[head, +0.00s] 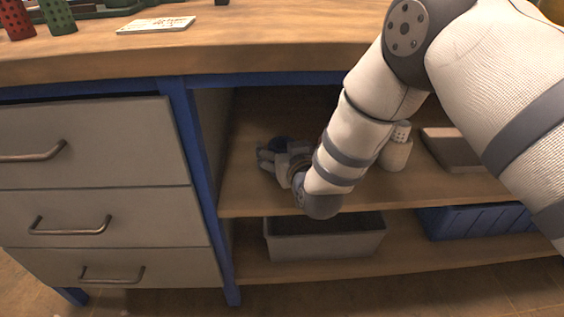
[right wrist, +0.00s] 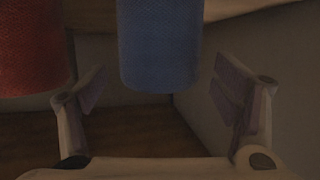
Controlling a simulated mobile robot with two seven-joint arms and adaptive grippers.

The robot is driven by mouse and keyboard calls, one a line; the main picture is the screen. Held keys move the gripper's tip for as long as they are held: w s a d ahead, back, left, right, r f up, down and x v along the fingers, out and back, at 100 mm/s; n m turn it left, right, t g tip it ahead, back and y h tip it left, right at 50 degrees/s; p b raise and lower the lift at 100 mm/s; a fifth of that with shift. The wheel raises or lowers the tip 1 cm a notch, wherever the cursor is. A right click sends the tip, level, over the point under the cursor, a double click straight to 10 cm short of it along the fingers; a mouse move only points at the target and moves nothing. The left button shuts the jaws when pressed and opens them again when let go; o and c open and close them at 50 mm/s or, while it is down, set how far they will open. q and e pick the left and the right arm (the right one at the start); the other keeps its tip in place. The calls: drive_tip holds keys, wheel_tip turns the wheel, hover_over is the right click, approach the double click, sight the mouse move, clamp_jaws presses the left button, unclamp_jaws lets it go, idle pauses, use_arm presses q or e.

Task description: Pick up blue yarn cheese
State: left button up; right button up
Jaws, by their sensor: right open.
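The blue yarn cheese (right wrist: 160,45) is a blue cylinder in the upper middle of the right wrist view, in line with the gap between my right gripper's fingers. In the head view a dark blue part of it (head: 283,143) shows just behind the gripper on the upper shelf. My right gripper (head: 266,159) reaches into the open cabinet bay. Its two fingers (right wrist: 165,92) are spread apart, with clear space on both sides of the blue yarn and no visible contact. My left gripper is not in view.
A red yarn cylinder (right wrist: 30,45) stands beside the blue one, near the left finger. A blue cabinet post (head: 192,170) borders the bay on the left. A grey bin (head: 325,240) and a blue bin (head: 472,222) sit on the lower shelf. The wooden worktop (head: 270,45) is above.

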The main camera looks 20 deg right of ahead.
drive_tip(key=shift+x, duration=0.95)
drive_tip(key=shift+s, duration=0.1)
drive_tip(key=c, duration=1.4)
